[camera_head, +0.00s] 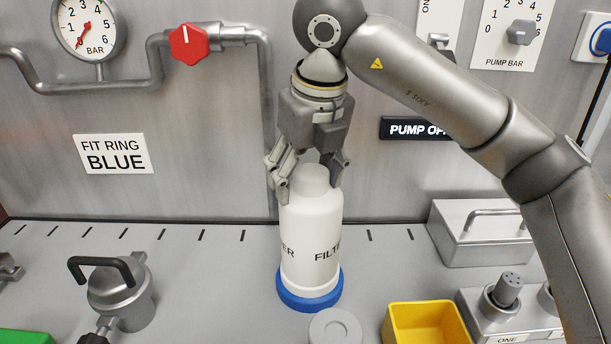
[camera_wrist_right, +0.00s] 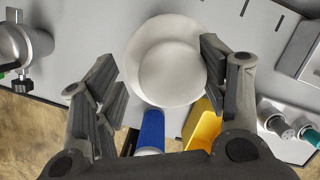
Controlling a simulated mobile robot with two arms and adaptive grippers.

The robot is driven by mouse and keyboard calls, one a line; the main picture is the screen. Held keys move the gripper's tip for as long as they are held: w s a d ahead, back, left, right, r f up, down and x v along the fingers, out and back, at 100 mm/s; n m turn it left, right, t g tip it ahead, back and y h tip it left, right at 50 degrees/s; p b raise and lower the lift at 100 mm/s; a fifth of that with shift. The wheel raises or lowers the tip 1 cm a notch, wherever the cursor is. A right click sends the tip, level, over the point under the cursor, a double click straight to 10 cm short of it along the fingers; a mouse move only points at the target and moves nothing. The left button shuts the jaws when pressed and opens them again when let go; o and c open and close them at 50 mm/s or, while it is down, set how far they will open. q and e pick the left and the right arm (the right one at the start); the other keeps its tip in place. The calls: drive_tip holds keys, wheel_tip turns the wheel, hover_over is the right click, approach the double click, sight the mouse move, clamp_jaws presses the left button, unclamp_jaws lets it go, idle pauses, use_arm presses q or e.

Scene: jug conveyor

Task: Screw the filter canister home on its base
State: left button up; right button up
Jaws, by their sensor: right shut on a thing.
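The white filter canister (camera_head: 310,222) stands upright at the middle of the bench in the head view. Its foot sits within the blue ring (camera_head: 311,294) of the base; I cannot tell how far the thread is engaged. My right gripper (camera_head: 309,184) points down from above, shut on the canister's upper part, with fingers on both sides of the narrow top. In the right wrist view, the canister's round top (camera_wrist_right: 172,74) lies between the fingers, nearer the right one. My left gripper is not in view.
A grey round cap (camera_head: 335,328) lies in front of the canister. A yellow bin (camera_head: 428,326) and a grey box (camera_head: 481,232) are to the right. A metal pot (camera_head: 121,292) with a black handle stands left. The wall carries a gauge (camera_head: 88,22) and a red knob (camera_head: 189,44).

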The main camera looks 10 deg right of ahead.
drive_tip(key=o, duration=1.5)
drive_tip(key=shift+s+d+r, duration=0.1)
drive_tip(key=shift+d, duration=0.05)
